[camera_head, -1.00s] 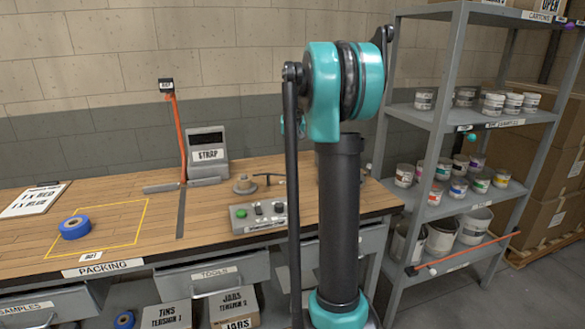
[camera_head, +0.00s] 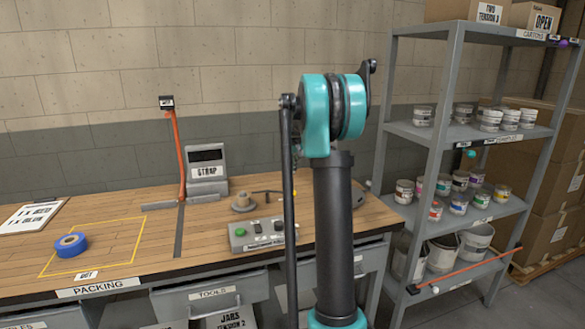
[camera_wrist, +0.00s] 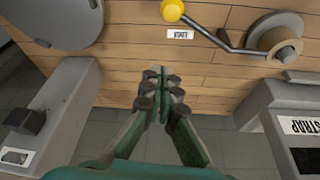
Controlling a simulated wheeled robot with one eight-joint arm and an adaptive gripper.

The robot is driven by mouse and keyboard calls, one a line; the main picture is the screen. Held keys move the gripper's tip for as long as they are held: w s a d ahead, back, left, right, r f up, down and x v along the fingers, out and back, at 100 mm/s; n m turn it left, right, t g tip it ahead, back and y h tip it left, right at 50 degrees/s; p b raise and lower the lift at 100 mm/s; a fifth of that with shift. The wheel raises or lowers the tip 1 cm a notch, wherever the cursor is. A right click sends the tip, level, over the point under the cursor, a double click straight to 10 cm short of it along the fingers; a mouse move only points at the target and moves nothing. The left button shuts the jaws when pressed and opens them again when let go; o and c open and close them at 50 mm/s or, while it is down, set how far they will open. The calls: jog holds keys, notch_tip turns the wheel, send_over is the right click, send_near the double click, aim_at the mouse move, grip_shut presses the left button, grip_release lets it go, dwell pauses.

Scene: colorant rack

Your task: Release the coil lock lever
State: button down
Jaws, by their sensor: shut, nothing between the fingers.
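The lever is a dark bent bar (camera_wrist: 212,36) with a yellow knob (camera_wrist: 172,10) at its end, at the top of the wrist view. It runs to a spool-like coil holder (camera_wrist: 276,42) at the upper right. A small label lies on the wood beside the bar. In the head view the coil holder (camera_head: 243,202) stands on the bench, with the dark bar to its right, partly hidden by my arm. My gripper (camera_wrist: 162,74) is shut and empty, apart from the knob and below it in the wrist view. My arm hides my gripper in the head view.
The STRAP unit (camera_wrist: 298,128) is at the right of the wrist view, and a grey switch box (camera_wrist: 62,105) at the left. A round grey part (camera_wrist: 58,22) fills the upper left. In the head view, blue tape (camera_head: 70,245) lies on the bench and a shelf rack (camera_head: 447,150) stands right.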

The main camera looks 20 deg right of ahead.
jog(key=x, duration=0.6)
jog(key=s, duration=0.3)
jog(key=shift+a+f, duration=0.3)
jog(key=shift+f, duration=0.05)
jog(key=shift+s, duration=0.5)
jog(key=shift+a, duration=0.1)
